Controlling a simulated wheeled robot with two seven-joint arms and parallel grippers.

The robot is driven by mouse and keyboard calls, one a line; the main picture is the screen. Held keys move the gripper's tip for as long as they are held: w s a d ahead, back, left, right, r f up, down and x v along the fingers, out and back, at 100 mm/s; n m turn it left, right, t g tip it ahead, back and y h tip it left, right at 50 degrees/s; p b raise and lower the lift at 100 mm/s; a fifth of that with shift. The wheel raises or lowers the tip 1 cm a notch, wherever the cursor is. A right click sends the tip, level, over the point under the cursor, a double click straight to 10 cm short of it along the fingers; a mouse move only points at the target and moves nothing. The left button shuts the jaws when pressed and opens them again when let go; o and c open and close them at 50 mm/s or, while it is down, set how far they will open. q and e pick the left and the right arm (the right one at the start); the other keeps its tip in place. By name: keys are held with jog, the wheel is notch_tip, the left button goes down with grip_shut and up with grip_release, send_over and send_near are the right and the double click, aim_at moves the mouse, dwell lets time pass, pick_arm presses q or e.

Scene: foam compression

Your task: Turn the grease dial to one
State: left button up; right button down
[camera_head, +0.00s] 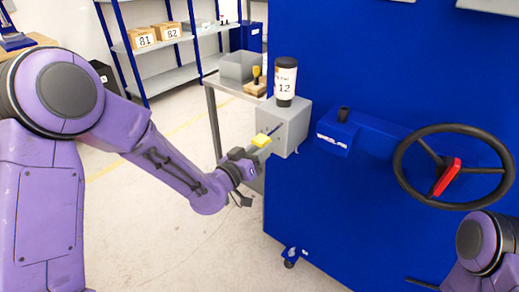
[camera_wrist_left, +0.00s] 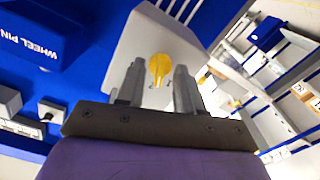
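The yellow grease dial (camera_wrist_left: 159,66) sits on the side of a grey box (camera_head: 284,127), which is fixed to the blue machine. The dial also shows in the head view (camera_head: 261,140). My left gripper (camera_head: 252,152) is close in front of it. In the left wrist view the two fingers of my left gripper (camera_wrist_left: 158,80) stand apart, with the dial between them and a gap on each side. Marks around the dial are too small to read. Part of my right arm shows at the lower right of the head view; its gripper is not visible.
A grease canister marked 12 (camera_head: 285,82) stands on top of the grey box. A blue block (camera_head: 337,135) and a black handwheel with a red part (camera_head: 455,166) are to the right. A metal table (camera_head: 214,83) stands behind; the floor at front left is clear.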

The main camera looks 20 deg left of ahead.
pick_arm(q)
grip_shut()
jog(key=shift+n+p, duration=1.2)
jog(key=shift+n, duration=2.8)
grip_release()
